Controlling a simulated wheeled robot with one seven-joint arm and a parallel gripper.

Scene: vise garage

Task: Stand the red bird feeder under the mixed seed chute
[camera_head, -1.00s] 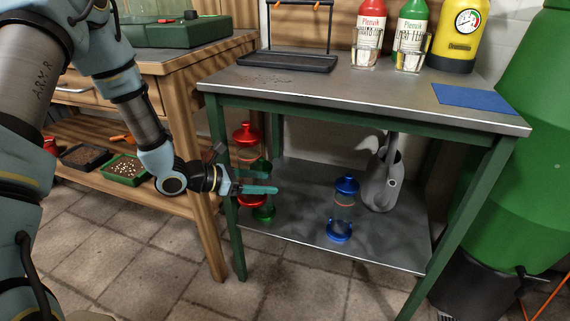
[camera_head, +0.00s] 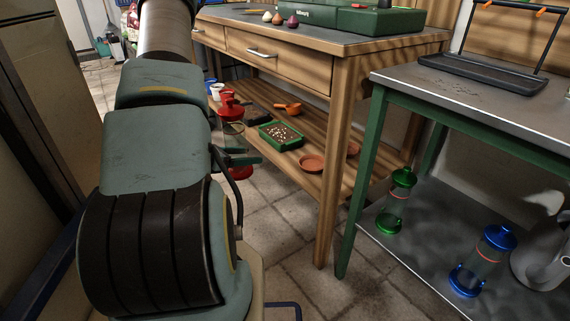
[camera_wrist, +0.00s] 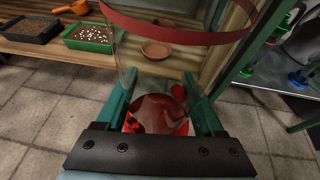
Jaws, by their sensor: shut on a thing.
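The red bird feeder has a red lid (camera_head: 231,108), a clear tube and a red base. In the head view it is off the shelf, held out over the floor in front of the wooden bench, and looks about upright. My gripper (camera_head: 243,158) is shut on it; my arm hides part of the grip. In the wrist view my gripper (camera_wrist: 163,102) has its two teal fingers on either side of the feeder, whose red band (camera_wrist: 185,37) crosses the top and whose red part (camera_wrist: 158,116) shows between the fingers. I cannot make out a mixed seed chute in either view.
The wooden bench (camera_head: 330,44) has a low shelf with a green seed tray (camera_head: 282,136), a terracotta saucer (camera_head: 311,163) and an orange scoop (camera_head: 288,108). The metal table's lower shelf holds a green feeder (camera_head: 396,202) and a blue feeder (camera_head: 483,262). The tiled floor between is clear.

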